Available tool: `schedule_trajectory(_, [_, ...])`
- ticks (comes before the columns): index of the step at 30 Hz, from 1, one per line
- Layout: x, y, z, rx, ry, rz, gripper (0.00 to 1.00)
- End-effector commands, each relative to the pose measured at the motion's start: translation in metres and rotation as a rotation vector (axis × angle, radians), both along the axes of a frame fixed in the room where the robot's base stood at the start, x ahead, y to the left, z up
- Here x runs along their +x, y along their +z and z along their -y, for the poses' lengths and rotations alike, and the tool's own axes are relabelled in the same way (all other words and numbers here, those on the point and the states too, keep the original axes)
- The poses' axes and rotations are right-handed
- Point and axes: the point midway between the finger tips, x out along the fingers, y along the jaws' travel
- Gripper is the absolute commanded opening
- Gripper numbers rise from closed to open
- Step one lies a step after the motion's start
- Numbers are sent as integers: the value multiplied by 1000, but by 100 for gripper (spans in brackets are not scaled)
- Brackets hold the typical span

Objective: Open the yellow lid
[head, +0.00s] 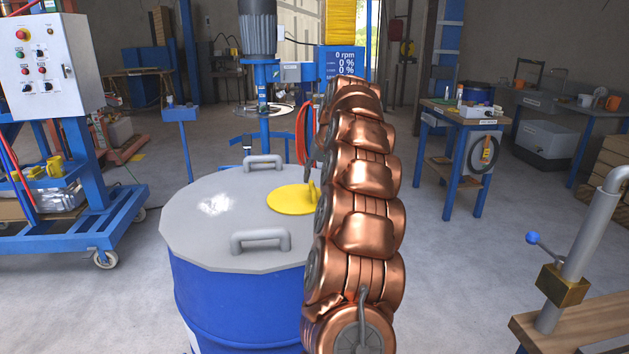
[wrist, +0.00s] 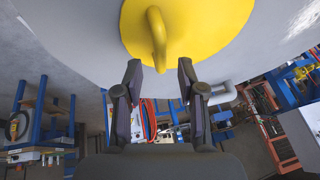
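The yellow lid (head: 291,200) is a round disc lying flat on the grey top (head: 205,235) of a blue drum (head: 225,300). Its upright yellow handle (head: 312,190) shows at its right side in the head view, partly behind my copper arm. In the wrist view the yellow lid (wrist: 205,22) fills the upper middle, with its curved handle (wrist: 158,40) hanging toward my gripper. My gripper (wrist: 160,68) is open, its two dark fingers apart on either side of the handle's tip. I cannot tell whether a finger touches the handle.
Two grey handles (head: 260,240) (head: 263,161) stand up from the drum top in front of and behind the lid. A mixer column (head: 257,40) stands behind the drum. A control cabinet (head: 48,60) is at left, a blue-legged table (head: 460,120) at right. Floor between is clear.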

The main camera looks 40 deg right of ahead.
Motion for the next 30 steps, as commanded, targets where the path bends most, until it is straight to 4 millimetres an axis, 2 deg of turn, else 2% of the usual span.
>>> schedule_trajectory(3, [6,-14,1,2,1,-2,39])
schedule_trajectory(6, [8,-19,1,1,0,-2,39])
schedule_trajectory(14, [9,-20,2,0,1,0,38])
schedule_trajectory(25, [9,-20,2,0,0,0,0])
schedule_trajectory(30, [9,-20,2,0,0,0,0])
